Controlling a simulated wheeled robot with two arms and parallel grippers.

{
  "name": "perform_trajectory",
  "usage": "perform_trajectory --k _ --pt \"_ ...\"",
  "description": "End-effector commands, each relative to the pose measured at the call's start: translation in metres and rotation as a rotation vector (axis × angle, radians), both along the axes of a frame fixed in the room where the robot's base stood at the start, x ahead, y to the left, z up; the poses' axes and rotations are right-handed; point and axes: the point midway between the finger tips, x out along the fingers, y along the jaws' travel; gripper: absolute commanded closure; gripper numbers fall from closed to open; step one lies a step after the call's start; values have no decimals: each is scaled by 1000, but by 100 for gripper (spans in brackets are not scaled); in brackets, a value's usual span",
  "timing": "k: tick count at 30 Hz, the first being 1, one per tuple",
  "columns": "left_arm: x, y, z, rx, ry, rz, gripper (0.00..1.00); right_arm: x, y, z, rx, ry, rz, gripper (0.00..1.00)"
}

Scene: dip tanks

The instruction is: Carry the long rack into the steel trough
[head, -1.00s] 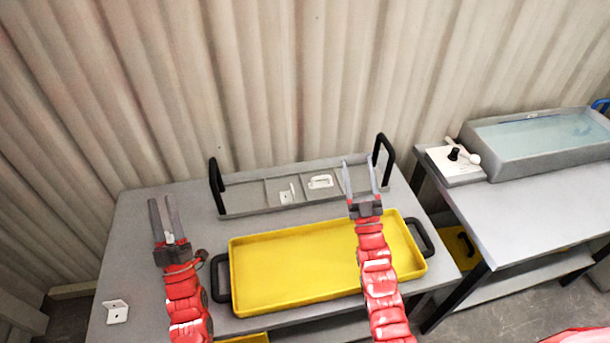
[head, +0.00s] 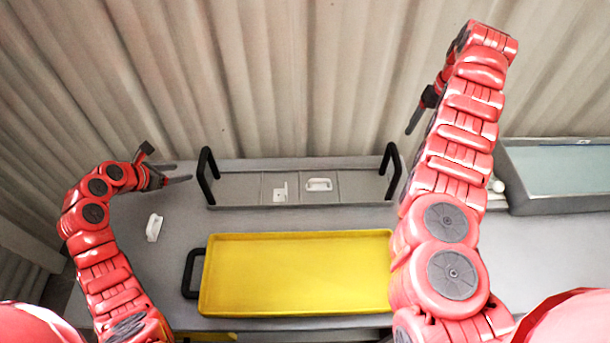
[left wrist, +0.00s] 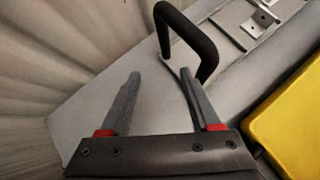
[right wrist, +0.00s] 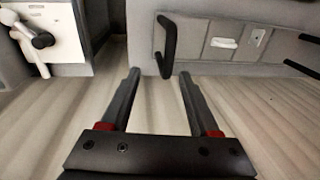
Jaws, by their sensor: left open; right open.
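The long rack (head: 345,187) is a grey tray with upright black handles at both ends, at the back of the grey table. It holds small white parts. My left gripper (head: 183,172) is open and empty, just left of the rack's left handle (head: 207,175); in the left wrist view that handle (left wrist: 205,40) stands just beyond the fingertips. My right gripper (head: 414,118) is partly hidden by its arm, above and right of the right handle (head: 392,170). The right wrist view shows it open (right wrist: 160,73), with the handle (right wrist: 167,48) ahead, apart. The steel trough (head: 515,185), holding pale liquid, is at the right.
A yellow tray (head: 300,275) with black handles lies in front of the rack. A white bracket (head: 154,228) lies on the table at left. A corrugated wall (head: 300,80) stands close behind. My right arm hides part of the area before the trough.

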Motion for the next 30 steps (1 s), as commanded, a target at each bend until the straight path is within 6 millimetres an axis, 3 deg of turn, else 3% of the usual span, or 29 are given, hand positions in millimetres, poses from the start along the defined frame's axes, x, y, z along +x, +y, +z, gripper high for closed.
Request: perform_trajectory --k 4,16,20,30 --pt "-9 -2 4 -39 52 0 37 -15 11 11 53 49 15 38" --pt "-5 -5 -1 -42 53 -2 37 -15 11 3 51 51 14 38" --pt "4 -13 -12 -42 52 -4 37 -15 14 -13 50 52 15 38" --pt "41 -38 -57 -43 53 -3 37 -16 27 -75 50 55 15 38"
